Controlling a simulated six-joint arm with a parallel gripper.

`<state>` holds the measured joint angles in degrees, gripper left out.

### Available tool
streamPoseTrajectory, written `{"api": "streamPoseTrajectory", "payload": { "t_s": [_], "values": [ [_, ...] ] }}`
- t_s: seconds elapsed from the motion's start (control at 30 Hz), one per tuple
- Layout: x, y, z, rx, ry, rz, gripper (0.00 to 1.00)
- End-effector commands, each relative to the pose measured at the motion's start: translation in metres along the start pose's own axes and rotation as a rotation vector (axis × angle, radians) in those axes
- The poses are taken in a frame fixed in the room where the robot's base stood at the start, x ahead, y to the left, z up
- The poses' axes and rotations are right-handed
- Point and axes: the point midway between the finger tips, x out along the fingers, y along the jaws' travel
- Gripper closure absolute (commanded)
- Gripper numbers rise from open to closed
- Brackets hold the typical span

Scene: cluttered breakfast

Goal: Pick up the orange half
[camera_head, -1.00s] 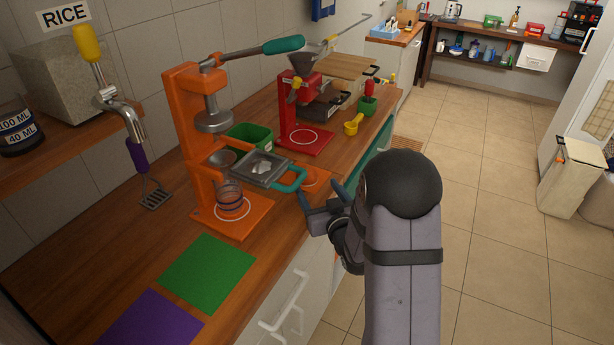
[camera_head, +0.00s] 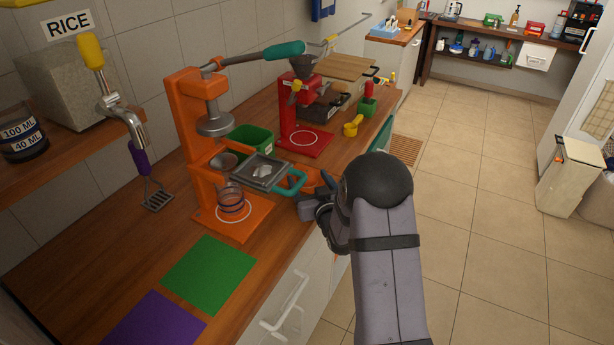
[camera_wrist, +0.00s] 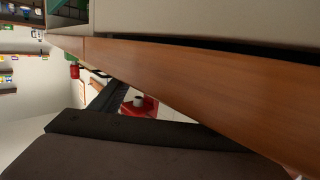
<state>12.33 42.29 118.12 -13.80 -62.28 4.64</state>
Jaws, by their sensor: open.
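An orange patch (camera_head: 298,170) lies on the counter just behind my gripper, beside the teal handle. It is partly hidden, and I cannot tell whether it is the orange half or an orange base. My gripper (camera_head: 315,192) is at the counter's front edge, its dark fingers spread and nothing seen between them. In the wrist view a dark finger (camera_wrist: 108,97) shows beside the wooden counter edge, with no clear orange half there.
The orange press (camera_head: 195,140) holds a glass (camera_head: 230,202) under its pressing head. A metal tray with a teal handle (camera_head: 290,183) is close to my fingers. A red press (camera_head: 305,138), a green bin (camera_head: 250,137) and a yellow scoop (camera_head: 353,126) stand behind. The green mat (camera_head: 208,274) is bare.

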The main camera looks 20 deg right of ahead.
Motion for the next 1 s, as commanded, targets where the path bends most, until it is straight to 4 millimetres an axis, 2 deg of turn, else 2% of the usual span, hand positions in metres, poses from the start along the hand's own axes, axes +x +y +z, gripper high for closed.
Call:
{"api": "streamPoseTrajectory", "payload": {
  "t_s": [0.1, 0.13, 0.3, 0.77, 1.0],
  "values": [
    [0.0, 0.0, 0.0, 0.0, 0.0, 0.0, 0.31],
    [0.0, 0.0, 0.0, 0.0, 0.0, 0.0, 0.36],
    [0.0, 0.0, 0.0, 0.0, 0.0, 0.0, 0.76],
    [-0.001, 0.001, -0.002, 0.0, 0.002, 0.0, 0.76],
    [-0.005, 0.003, -0.015, 0.0, 0.005, 0.0, 0.76]
  ]
}}
